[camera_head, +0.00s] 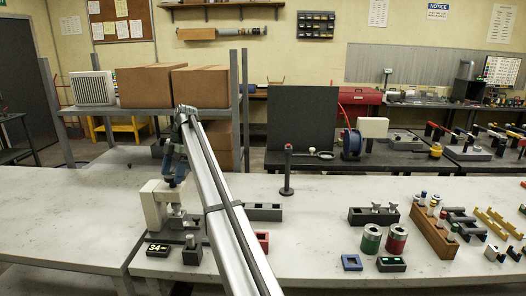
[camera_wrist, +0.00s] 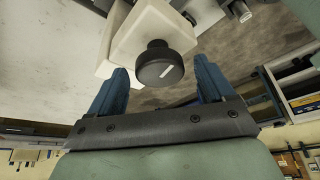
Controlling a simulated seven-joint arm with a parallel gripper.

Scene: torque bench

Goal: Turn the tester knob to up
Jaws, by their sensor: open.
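The tester (camera_head: 158,203) is a cream C-shaped body on a dark base at the left of the near bench. Its knob (camera_wrist: 158,68) is round and black, with a short white mark slanting across its face in the wrist view. My gripper (camera_wrist: 160,66) is open, with one blue finger on each side of the knob and visible gaps between. I cannot tell how deep the fingers reach around it. In the head view my gripper (camera_head: 174,178) is at the top of the tester, and the knob is hard to make out there.
A small display reading 34 (camera_head: 157,250) and a dark block (camera_head: 192,250) stand by the tester. A dark post (camera_head: 287,172) stands to the right. Red and green cans (camera_head: 396,239), sockets and a wooden rack (camera_head: 432,231) fill the right. Bench between is mostly clear.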

